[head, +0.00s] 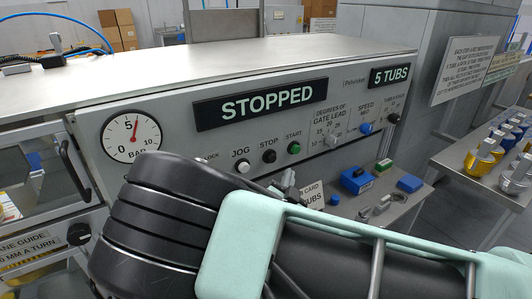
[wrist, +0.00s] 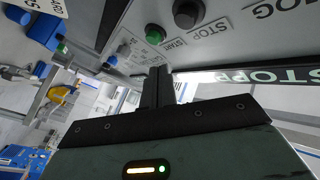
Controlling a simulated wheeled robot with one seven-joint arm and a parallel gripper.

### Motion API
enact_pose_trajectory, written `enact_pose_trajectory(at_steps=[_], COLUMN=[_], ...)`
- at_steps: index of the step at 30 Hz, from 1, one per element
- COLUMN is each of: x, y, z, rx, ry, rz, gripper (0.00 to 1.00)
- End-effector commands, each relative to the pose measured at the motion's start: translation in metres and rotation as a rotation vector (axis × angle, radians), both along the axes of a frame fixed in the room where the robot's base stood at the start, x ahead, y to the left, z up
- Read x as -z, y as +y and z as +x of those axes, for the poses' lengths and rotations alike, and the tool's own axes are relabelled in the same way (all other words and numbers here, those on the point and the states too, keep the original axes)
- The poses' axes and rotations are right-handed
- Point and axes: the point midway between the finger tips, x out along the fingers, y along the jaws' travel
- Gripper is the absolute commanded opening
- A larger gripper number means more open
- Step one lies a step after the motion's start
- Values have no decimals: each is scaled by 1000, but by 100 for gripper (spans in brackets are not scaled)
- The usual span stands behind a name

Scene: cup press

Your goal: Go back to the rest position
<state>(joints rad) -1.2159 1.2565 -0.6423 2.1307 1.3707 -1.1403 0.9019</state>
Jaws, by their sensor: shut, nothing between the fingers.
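My gripper (wrist: 158,88) is shut and empty in the wrist view, its dark fingers together in front of the control panel. In the head view my arm crosses the lower middle and hides most of the gripper. The panel (head: 215,140) carries a white JOG button (head: 242,166), a black STOP button (head: 269,156) and a green START button (head: 294,147). The green button (wrist: 155,34) and the black button (wrist: 187,14) show beyond the fingertips in the wrist view, apart from them. The display (head: 262,103) reads STOPPED.
A pressure gauge (head: 131,137) sits at the panel's left, near 5 bar. Knobs for gate lead (head: 331,140) and speed (head: 366,128) are at right. A blue box (head: 356,181) lies on a shelf below. A side table (head: 460,164) holds several yellow and blue-topped pieces.

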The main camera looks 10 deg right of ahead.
Motion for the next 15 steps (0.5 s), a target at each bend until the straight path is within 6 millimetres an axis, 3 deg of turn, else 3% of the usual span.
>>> enact_pose_trajectory(at_steps=[4, 8, 12, 15], x=[19, 52, 71, 65], y=[-1, 12, 49, 80], z=[-1, -14, -45, -75], rx=[12, -16, -155, -310], ry=[152, 457, 809, 1023], rz=[54, 151, 237, 261], gripper=[0, 0, 0, 0])
